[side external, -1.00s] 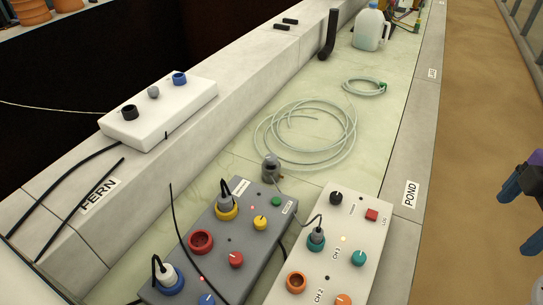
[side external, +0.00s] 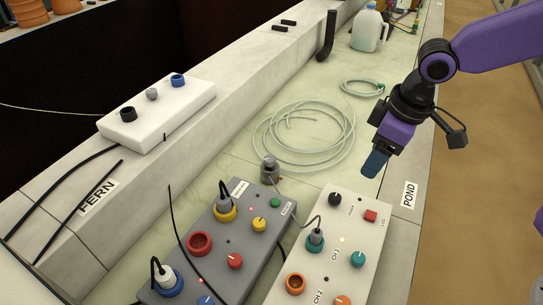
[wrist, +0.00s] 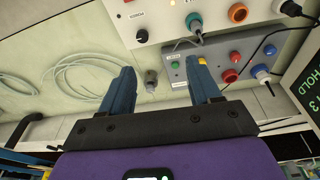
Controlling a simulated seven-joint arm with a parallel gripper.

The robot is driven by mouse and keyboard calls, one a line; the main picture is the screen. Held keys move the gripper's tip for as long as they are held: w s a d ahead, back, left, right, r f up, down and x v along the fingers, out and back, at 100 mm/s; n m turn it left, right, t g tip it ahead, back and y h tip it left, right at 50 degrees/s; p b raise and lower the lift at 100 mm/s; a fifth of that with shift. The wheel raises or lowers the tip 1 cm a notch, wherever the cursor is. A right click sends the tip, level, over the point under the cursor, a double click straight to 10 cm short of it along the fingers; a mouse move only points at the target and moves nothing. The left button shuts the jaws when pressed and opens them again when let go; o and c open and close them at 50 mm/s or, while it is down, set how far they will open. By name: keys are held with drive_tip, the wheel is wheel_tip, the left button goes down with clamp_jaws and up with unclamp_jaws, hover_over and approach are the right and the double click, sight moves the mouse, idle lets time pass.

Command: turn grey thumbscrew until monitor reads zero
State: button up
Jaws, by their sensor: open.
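A small grey fitting with a knob-like top (side external: 270,168) stands on the pale green bench behind the grey box; a lead runs from its area toward the white box. It may be the grey thumbscrew, but a small grey knob (side external: 152,94) also sits on the white block at left. My gripper (side external: 374,164) is open and empty, above the bench's right side, right of the fitting. In the wrist view the fitting (wrist: 150,82) appears between my open fingers (wrist: 162,86), farther off.
The grey box (side external: 218,240) and white box (side external: 340,225) carry knobs, plugs and cables in front of the fitting. Coiled clear tubing (side external: 305,135) lies behind it. A jug (side external: 369,28) and black bent pipe (side external: 328,36) stand farther back.

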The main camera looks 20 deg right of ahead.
drive_tip(key=w+a+f+m+t, duration=0.1)
drive_tip(key=w+a, duration=0.3)
drive_tip(key=w, duration=0.2)
drive_tip(key=w+a+f+m, duration=0.1)
drive_tip(key=w+a+m, duration=0.15)
drive_tip(key=w, duration=0.35)
drive_tip(key=m+t, duration=0.1)
drive_tip(key=m, duration=0.1)
approach(270, 158)
drive_tip(key=shift+t, duration=0.3)
drive_tip(key=x, duration=0.8)
drive_tip(key=shift+s+f, duration=0.2)
drive_tip(key=shift+f, duration=0.1)
drive_tip(key=shift+n, duration=0.25)
drive_tip(key=c, duration=1.1)
